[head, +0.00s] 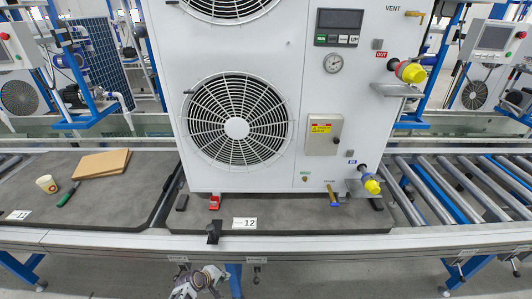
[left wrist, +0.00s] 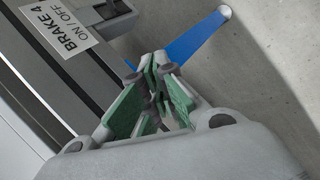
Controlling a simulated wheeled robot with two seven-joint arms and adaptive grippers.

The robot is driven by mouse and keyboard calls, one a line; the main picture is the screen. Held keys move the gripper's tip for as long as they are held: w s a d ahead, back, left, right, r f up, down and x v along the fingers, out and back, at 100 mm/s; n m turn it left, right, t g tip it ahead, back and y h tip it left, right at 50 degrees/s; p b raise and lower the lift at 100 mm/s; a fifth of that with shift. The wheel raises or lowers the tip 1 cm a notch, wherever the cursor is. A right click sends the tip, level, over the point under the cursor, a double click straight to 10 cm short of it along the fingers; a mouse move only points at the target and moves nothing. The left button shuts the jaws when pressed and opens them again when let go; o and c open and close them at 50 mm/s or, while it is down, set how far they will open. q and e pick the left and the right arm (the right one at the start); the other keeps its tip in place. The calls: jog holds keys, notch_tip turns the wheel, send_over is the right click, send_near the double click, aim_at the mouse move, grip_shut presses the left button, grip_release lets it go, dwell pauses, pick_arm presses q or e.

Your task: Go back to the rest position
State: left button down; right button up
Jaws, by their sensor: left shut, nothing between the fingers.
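My left gripper (head: 199,281) shows at the bottom of the head view, below the front rail of the conveyor. It is shut and empty. In the left wrist view its green-padded fingers (left wrist: 152,95) meet with nothing between them. Beside them a label reading "BRAKE 4 ON/OFF" (left wrist: 70,33) is on the rail, with a dark lever or bracket (left wrist: 108,18) near it. The fingers appear apart from both. My right gripper is not seen in either view.
A white heat pump unit (head: 237,128) with fans stands on a dark pallet (head: 290,217) marked 12. On the left pallet (head: 110,208) are a cardboard piece (head: 102,164), a paper cup (head: 47,184) and a green-handled tool (head: 68,194). Rollers (head: 455,190) are bare at right. A blue leg (left wrist: 195,38) stands near my gripper.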

pick_arm(q)
jog(key=s+a+f+m+y, duration=0.2)
jog(key=s+a+f+m, duration=0.1)
jog(key=s+f+m, duration=0.3)
jog(key=s+a+f+m+y, duration=0.2)
jog(key=s+a+f+m, duration=0.3)
jog(key=f, duration=0.3)
jog(key=s+a+f+m+g, duration=0.1)
jog(key=s+f, duration=0.2)
jog(key=s, duration=0.8)
jog(key=s+a+f+g, duration=0.1)
jog(key=s+f+g, duration=0.1)
jog(key=s, duration=0.9)
jog(key=s+a+f+m+g, duration=0.1)
jog(key=s+f, duration=0.3)
jog(key=s, duration=0.7)
jog(key=shift+s+a+f+m+g+y, duration=0.15)
jog(key=shift+a+f+m+g+y, duration=0.15)
jog(key=shift+a+f+g, duration=0.15)
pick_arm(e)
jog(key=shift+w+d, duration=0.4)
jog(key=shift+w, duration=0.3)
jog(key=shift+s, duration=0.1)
